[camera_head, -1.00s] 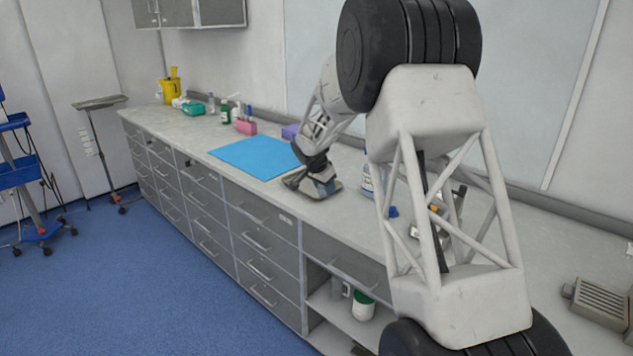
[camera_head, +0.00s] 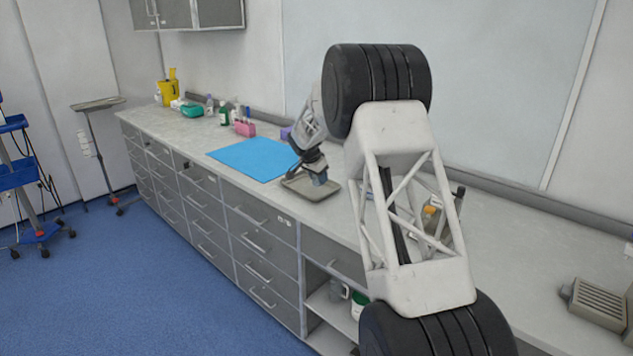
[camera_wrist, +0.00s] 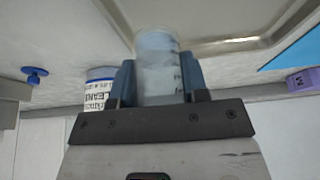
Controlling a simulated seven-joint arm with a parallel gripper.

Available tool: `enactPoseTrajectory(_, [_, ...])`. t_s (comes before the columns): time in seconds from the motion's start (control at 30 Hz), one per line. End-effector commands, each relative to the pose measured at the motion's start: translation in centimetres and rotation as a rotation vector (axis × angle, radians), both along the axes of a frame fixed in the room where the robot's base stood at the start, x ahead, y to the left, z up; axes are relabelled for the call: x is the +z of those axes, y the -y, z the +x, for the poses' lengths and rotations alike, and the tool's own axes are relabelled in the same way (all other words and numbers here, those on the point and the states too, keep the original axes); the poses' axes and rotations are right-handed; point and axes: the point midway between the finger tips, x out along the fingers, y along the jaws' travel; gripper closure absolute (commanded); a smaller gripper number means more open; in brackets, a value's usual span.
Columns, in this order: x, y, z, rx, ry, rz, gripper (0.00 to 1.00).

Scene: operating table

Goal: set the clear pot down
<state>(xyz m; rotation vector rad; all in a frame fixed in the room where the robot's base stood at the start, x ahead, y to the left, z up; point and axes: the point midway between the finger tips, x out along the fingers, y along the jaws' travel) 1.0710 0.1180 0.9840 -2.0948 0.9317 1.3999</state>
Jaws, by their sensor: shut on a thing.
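The clear pot (camera_wrist: 158,70) is held between the two blue-grey fingers of my gripper (camera_wrist: 157,84) in the wrist view. Its far end overlaps the rim of a shallow beige-grey tray (camera_wrist: 205,42). In the head view my gripper (camera_head: 316,172) is over the right part of the tray (camera_head: 297,186), with the pot (camera_head: 320,180) showing small and bluish at its tip. I cannot tell whether the pot touches the tray.
A blue mat (camera_head: 250,159) lies left of the tray. A labelled white bottle (camera_wrist: 98,92) and a purple box (camera_wrist: 302,81) stand nearby. Several bottles and a pink box (camera_head: 245,128) stand farther left. A grey ridged device (camera_head: 600,303) sits at the right.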

Motion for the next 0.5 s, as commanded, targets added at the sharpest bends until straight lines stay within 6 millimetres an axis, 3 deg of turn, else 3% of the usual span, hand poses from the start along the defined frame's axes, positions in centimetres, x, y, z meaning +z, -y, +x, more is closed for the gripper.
enactPoseTrajectory(0.3, [-0.4,-0.3,3.1,0.000,-0.001,0.001,0.87])
enactPoseTrajectory(0.5, [-0.3,-0.5,4.1,-0.001,0.001,0.001,0.87])
